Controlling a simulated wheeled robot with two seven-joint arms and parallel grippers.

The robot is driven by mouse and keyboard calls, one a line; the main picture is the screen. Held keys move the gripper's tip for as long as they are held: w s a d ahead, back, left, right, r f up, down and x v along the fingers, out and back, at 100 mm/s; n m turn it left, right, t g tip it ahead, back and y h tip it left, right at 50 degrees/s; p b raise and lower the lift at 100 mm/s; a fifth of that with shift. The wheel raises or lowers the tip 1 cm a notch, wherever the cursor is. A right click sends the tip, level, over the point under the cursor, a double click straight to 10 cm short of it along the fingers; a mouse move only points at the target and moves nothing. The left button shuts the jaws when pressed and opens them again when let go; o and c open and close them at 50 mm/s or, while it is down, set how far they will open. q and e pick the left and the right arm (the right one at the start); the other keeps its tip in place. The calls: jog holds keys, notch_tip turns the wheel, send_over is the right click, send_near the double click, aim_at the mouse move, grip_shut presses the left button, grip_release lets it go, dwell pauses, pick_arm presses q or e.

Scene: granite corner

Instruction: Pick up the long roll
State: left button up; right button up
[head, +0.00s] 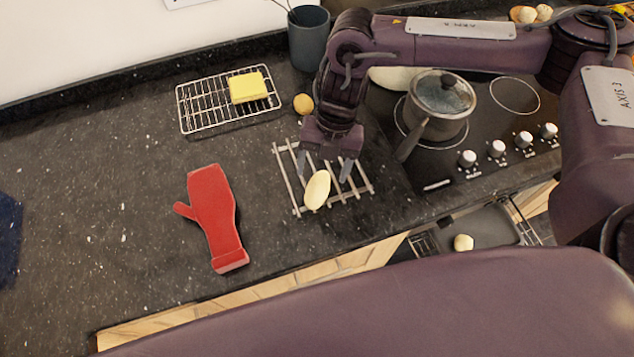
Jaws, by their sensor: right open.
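The long roll (317,190) is a pale yellow, elongated loaf. It lies at a slant on a slatted rack (361,189) on the dark counter, near the counter's front edge. My right gripper (325,172) is above the rack and points down. Its fingers are apart, at the far end of the roll, with nothing held between them. I cannot tell how high the fingertips are above the roll. The gripper and wrist hide part of the rack. My left gripper is not in view.
A red oven mitt (212,212) lies left of the rack. Behind are a wire rack (201,111) with a yellow sponge (248,87), a small round roll (303,104) and a grey pot (309,45). A saucepan (437,112) stands on the hob at right. The left counter is mostly clear.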

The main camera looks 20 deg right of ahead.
aim_at(319, 183)
jog(key=p+x, duration=0.1)
jog(key=x, duration=0.2)
jog(key=shift+s+a+f+p, duration=0.1)
jog(key=shift+f+p, duration=0.25)
jog(key=shift+p, duration=0.05)
jog(key=shift+a+f, duration=0.1)
jog(key=shift+f, duration=0.35)
jog(key=c, duration=1.1)
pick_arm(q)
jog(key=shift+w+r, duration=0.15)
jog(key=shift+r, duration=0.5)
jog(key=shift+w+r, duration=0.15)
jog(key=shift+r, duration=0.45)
pick_arm(e)
jog(key=shift+r, duration=0.15)
